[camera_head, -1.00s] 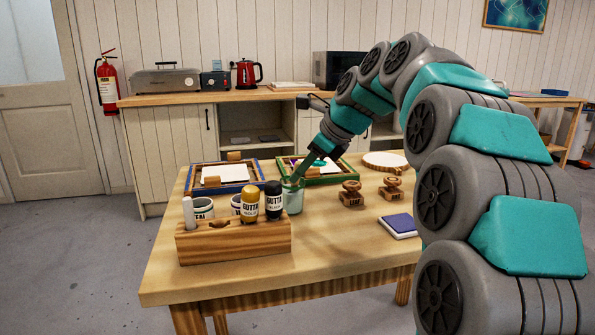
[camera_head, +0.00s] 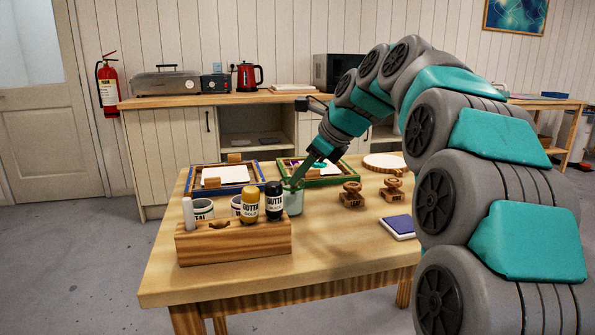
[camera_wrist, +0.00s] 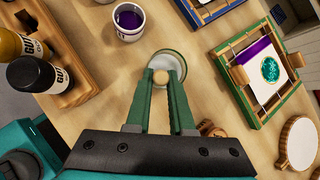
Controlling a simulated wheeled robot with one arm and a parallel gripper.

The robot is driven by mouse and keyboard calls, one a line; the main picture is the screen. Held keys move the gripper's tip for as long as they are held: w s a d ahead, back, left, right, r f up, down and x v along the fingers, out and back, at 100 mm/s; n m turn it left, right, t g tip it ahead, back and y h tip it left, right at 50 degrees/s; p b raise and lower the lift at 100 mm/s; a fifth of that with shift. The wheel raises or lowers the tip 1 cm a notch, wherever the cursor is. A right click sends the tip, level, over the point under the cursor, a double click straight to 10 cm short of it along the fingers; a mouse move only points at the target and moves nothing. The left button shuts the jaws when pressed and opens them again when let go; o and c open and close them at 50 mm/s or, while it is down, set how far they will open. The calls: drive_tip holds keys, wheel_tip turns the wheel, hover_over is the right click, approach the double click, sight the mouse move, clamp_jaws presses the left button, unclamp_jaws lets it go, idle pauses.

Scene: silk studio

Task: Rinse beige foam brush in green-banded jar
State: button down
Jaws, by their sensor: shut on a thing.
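The green-banded jar (camera_head: 293,203) stands upright on the table, right of the wooden bottle holder. It shows in the wrist view as a round glass rim (camera_wrist: 178,58) ahead of my fingers. My gripper (camera_wrist: 164,74) is shut on the beige foam brush; only a round beige end (camera_wrist: 158,77) shows between the fingertips. In the head view my gripper (camera_head: 294,183) slants down to the jar's mouth. The brush's lower part is hidden, so I cannot tell how deep it reaches.
The wooden holder (camera_head: 233,246) with gutta bottles stands close left of the jar, with labelled cups (camera_wrist: 128,21) behind it. A green frame (camera_wrist: 229,83) with silk and a blue frame (camera_head: 189,181) lie behind. Wooden stamps (camera_head: 352,196) and a purple pad (camera_head: 398,226) are right.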

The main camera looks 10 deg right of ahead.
drive_tip(key=shift+w+a+r, duration=0.3)
drive_tip(key=shift+w+r, duration=0.05)
drive_tip(key=shift+w, duration=0.15)
drive_tip(key=shift+s+f, duration=0.4)
drive_tip(key=shift+f, duration=0.15)
drive_tip(key=shift+s+d+r, duration=0.1)
drive_tip(key=shift+d+r, duration=0.25)
drive_tip(key=shift+d, duration=0.1)
drive_tip(key=shift+w+d+f, duration=0.25)
drive_tip(key=shift+w+f, duration=0.15)
drive_tip(key=shift+w, duration=0.25)
drive_tip(key=shift+w+a+r, duration=0.1)
drive_tip(key=shift+a+r, duration=0.1)
drive_tip(key=shift+r, duration=0.05)
drive_tip(key=shift+a+r, duration=0.3)
drive_tip(key=shift+a, duration=0.15)
drive_tip(key=shift+s+f, duration=0.45)
drive_tip(key=shift+s, duration=0.2)
drive_tip(key=shift+w+d+r, duration=0.1)
drive_tip(key=shift+r, duration=1.05)
drive_tip(key=shift+w+d+r, duration=0.1)
drive_tip(key=shift+w+r, duration=0.05)
drive_tip(key=shift+r, duration=1.05)
drive_tip(key=shift+w+d+r, duration=0.1)
drive_tip(key=shift+r, duration=1.05)
drive_tip(key=shift+s+r, duration=0.1)
drive_tip(key=shift+r, duration=0.4)
